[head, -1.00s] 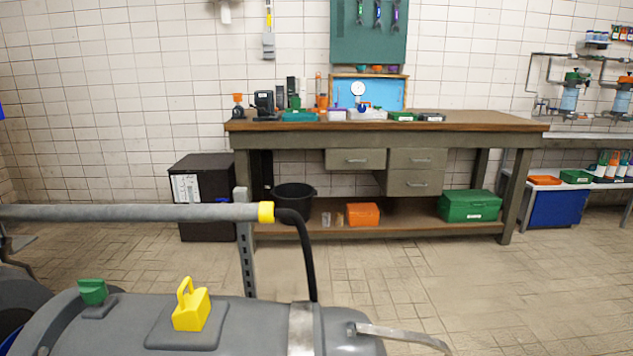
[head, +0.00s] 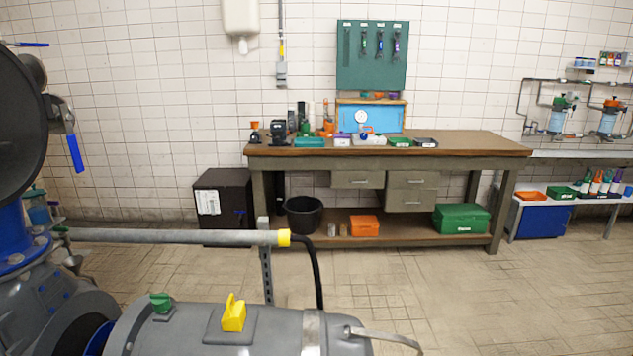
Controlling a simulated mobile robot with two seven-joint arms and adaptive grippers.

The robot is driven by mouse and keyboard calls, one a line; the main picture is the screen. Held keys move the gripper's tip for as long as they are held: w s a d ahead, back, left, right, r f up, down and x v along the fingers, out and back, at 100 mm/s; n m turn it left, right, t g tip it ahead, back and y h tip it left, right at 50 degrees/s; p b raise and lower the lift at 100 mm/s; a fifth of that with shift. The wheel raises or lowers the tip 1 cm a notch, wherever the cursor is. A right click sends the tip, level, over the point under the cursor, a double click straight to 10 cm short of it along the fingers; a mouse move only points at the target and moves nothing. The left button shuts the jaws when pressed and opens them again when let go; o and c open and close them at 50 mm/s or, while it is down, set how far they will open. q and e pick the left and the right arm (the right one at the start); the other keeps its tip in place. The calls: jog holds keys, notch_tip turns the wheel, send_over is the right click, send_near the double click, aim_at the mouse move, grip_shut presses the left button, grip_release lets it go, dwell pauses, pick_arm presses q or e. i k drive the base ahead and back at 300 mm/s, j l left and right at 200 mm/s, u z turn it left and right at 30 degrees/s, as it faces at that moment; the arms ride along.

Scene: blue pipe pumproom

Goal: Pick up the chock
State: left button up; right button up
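A yellow wedge-shaped block with an upright handle (head: 233,314), which looks like the chock, sits on a grey pad (head: 224,339) on top of a grey cylindrical housing (head: 270,328) at the bottom of the head view. Its handle is seen nearly edge-on. A small green piece (head: 160,303) stands on the same housing to its left. Neither of my grippers shows in the head view, and nothing is touching the yellow block.
A grey rail with a yellow collar (head: 284,238) and a black hose crosses behind the housing. Large blue and grey pipework (head: 12,238) stands at left. A workbench (head: 400,150) stands behind. Floor at right (head: 480,300) is clear.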

aim_at(235, 315)
jog(key=i+l+u, duration=0.2)
jog(key=l, duration=0.15)
jog(key=i+l+u, duration=0.15)
jog(key=l, duration=0.2)
jog(key=i+l+u, duration=0.2)
jog(key=l, duration=0.2)
jog(key=i+l+u, duration=0.15)
jog(key=l, duration=0.25)
jog(key=i+l+u, duration=0.2)
jog(key=l, duration=0.2)
jog(key=l+u, duration=0.2)
jog(key=l, duration=0.25)
